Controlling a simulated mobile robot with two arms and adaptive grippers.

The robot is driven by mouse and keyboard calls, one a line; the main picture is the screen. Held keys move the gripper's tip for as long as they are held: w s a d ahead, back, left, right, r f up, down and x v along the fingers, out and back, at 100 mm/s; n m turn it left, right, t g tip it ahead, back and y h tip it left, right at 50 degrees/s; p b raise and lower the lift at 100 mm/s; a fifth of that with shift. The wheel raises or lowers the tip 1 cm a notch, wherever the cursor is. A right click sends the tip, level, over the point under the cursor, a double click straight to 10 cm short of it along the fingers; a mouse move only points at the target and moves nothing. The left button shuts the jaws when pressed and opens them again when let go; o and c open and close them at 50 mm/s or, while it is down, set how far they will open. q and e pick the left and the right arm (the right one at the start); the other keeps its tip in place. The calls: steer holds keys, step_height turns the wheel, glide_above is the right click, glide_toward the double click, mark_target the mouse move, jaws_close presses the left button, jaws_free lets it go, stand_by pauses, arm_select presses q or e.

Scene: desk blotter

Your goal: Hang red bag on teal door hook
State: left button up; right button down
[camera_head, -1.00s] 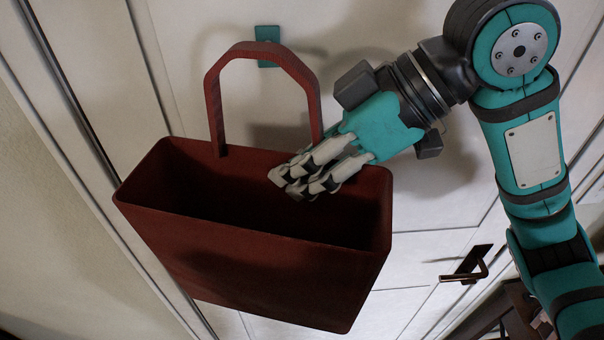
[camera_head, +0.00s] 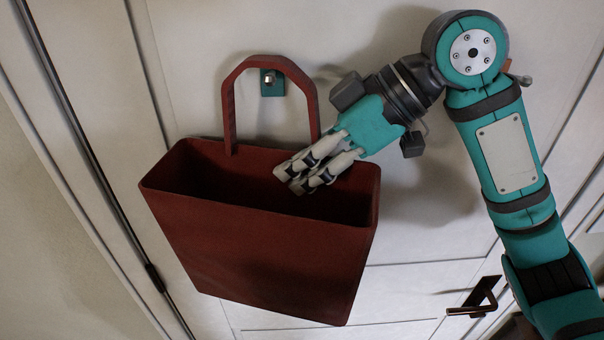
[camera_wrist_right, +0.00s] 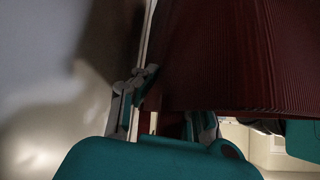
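The red bag (camera_head: 262,240) hangs in the air in front of the door, its open top facing my head camera. Its handle (camera_head: 229,95) stands up as an arch. The teal hook (camera_head: 273,88), a small plate with a metal peg, shows through the handle's opening, just under its top bar. The picture does not show clearly whether the handle touches the peg. My right gripper (camera_head: 287,179) is shut on the bag at its back rim, near the handle's right foot. In the right wrist view the bag (camera_wrist_right: 225,60) fills the upper right beside the fingers. My left gripper is not in view.
The pale panelled door (camera_head: 400,40) stands behind the bag. A dark door handle (camera_head: 474,298) sticks out at the lower right, below my right forearm. A door edge and frame (camera_head: 70,100) run down the left side. The door around the hook is otherwise bare.

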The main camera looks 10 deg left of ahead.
steer(key=shift+w+a+f+p, duration=0.15)
steer(key=shift+w+f+p, duration=0.15)
steer(key=shift+w, duration=0.25)
steer(key=shift+w+a+f+p, duration=0.15)
steer(key=shift+w+f, duration=0.1)
steer(key=shift+w, duration=0.25)
steer(key=c, duration=1.4)
jaws_free()
steer(key=shift+c, duration=0.2)
steer(key=shift+o, duration=0.2)
steer(key=shift+s, duration=0.15)
